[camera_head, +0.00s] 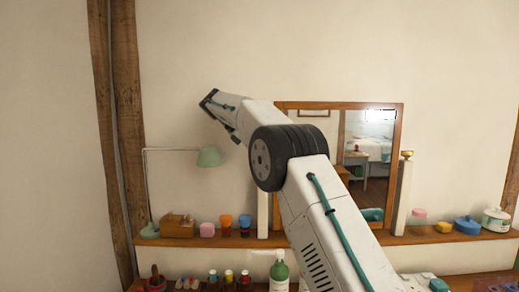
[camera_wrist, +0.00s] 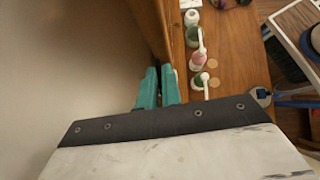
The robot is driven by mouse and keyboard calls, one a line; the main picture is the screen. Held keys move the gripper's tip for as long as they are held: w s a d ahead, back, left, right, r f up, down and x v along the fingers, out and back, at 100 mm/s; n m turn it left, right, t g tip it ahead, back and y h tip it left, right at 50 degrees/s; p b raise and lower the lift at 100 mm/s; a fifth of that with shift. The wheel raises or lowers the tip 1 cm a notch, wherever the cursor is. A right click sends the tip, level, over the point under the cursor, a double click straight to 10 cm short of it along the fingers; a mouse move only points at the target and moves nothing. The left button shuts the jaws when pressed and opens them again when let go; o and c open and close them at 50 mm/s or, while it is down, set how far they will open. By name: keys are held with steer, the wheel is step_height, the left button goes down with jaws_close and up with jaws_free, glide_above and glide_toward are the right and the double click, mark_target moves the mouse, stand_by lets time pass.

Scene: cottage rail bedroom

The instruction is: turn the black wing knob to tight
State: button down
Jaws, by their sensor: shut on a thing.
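The black wing knob does not show clearly in either view. In the wrist view my gripper (camera_wrist: 159,72) has its two teal fingers close together at the edge of the brown wooden upright. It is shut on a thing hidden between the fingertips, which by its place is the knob. In the head view the mirror (camera_head: 398,130) stands in a wooden frame between two pale posts. My arm crosses in front of its left side and covers most of the left post (camera_head: 263,215). My fingertips are hidden there. How the knob's wings are turned cannot be seen.
A wooden shelf (camera_head: 400,238) runs below the mirror. A white pot (camera_head: 495,220) stands far right. The wrist view shows a pink bottle (camera_wrist: 197,61) and other containers near my fingers.

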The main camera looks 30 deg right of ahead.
steer(key=shift+r, duration=0.1)
steer(key=c, duration=1.6)
jaws_free()
steer(key=shift+w+r, duration=0.1)
steer(key=shift+r, duration=1.6)
steer(key=shift+s, duration=0.25)
steer(key=s+a, duration=0.1)
steer(key=s, duration=0.4)
steer(key=s+a+r, duration=0.1)
steer(key=s, duration=0.9)
steer(key=shift+s+a+r, duration=0.2)
steer(key=shift+a, duration=0.2)
